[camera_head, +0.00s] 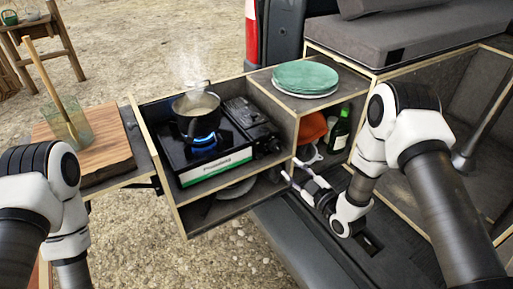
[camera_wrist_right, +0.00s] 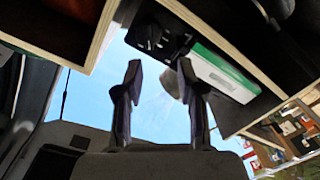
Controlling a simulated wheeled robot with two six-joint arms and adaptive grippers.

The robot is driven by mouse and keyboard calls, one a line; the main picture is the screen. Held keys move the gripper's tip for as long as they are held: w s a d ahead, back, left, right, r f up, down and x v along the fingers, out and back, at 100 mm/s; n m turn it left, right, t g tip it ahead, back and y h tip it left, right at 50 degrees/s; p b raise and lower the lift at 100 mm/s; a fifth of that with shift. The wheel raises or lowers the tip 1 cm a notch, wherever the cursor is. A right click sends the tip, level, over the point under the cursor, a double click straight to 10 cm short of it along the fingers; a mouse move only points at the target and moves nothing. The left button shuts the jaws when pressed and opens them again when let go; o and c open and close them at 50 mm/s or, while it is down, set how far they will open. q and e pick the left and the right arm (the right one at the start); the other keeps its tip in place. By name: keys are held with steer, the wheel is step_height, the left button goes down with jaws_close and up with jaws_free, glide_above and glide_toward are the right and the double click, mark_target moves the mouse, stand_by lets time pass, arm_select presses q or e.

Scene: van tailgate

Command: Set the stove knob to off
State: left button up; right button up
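The black camp stove (camera_head: 216,170), with a green-and-white front strip, sits in the pull-out box. A blue flame (camera_head: 205,143) burns under a steaming dark pot (camera_head: 196,121). The stove knob is not clear in the head view. In the right wrist view, a grey-beige rounded piece (camera_wrist_right: 172,84) shows beyond the fingers near the stove's strip (camera_wrist_right: 222,72); I cannot tell if it is the knob. My right gripper (camera_head: 294,176) is low beside the box's right front edge. Its fingers (camera_wrist_right: 160,80) are open and apart, with nothing held. My left gripper is out of view.
Green plates (camera_head: 305,77) lie on the box top at right. An orange item (camera_head: 312,127) and a dark green bottle (camera_head: 340,131) stand in the shelf beneath. A cutting board (camera_head: 95,145) with a glass is at left. Wooden box edges border the stove.

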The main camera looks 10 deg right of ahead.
mark_target(279, 149)
steer(key=shift+t, duration=0.4)
steer(key=x, duration=0.5)
steer(key=d+x, duration=0.1)
steer(key=x, duration=0.1)
steer(key=shift+w+a+r, duration=0.1)
steer(key=shift+w, duration=0.4)
steer(key=shift+w+a+r, duration=0.1)
steer(key=shift+w, duration=0.25)
steer(key=shift+s, duration=0.1)
jaws_close()
